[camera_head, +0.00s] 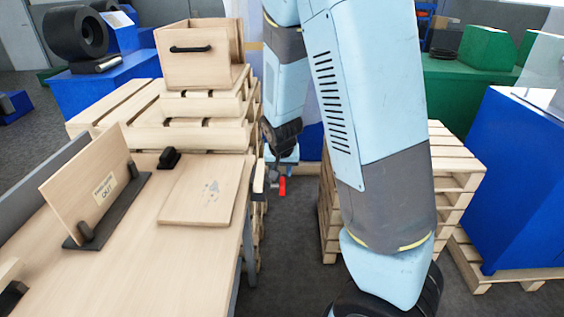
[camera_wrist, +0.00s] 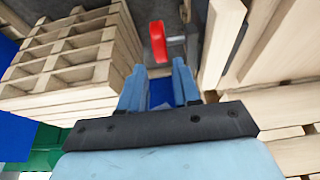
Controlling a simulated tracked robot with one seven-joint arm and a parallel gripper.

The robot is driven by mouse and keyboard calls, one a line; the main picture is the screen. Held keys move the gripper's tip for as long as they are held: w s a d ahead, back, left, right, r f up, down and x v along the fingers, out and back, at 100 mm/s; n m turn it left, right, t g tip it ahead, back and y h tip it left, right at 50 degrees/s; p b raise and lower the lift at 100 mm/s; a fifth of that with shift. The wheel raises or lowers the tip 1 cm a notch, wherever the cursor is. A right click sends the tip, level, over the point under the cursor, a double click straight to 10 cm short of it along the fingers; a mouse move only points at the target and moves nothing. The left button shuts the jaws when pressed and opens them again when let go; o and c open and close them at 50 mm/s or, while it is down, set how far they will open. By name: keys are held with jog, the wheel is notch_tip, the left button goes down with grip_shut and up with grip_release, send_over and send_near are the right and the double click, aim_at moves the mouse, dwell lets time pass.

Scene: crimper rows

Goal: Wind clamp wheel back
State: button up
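A red handle (camera_head: 282,186) sits at the end of a short dark shaft beside the wooden jaw (camera_head: 258,181) on the right edge of the workbench (camera_head: 130,270). It looks like the clamp's wheel or crank; its full shape is not clear. The red handle also shows in the wrist view (camera_wrist: 158,42), just beyond my fingertips and apart from them. The wooden jaw stands to its right there (camera_wrist: 220,42). My gripper (camera_wrist: 159,70) has a clear gap between its two blue fingers and holds nothing. In the head view it is mostly hidden among my arm links, above the handle.
A tilted board (camera_head: 85,190) in a black holder and a flat board (camera_head: 205,190) lie on the bench. Pallets with a wooden box (camera_head: 198,55) stand behind. Another pallet stack (camera_head: 455,190) stands right, near my arm. Grey floor shows between bench and stack.

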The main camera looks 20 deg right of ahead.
jog(key=v, duration=0.4)
jog(key=shift+s+r, duration=0.1)
jog(key=shift+r, duration=0.1)
dwell(0.4)
jog(key=s+d+r+n, duration=0.1)
jog(key=s+r, duration=1)
jog(key=s+d+r+n+t+y, duration=0.1)
jog(key=s+d+r+n, duration=0.1)
jog(key=s+r, duration=0.9)
jog(key=shift+s+d+n, duration=0.3)
jog(key=shift+s+d, duration=0.05)
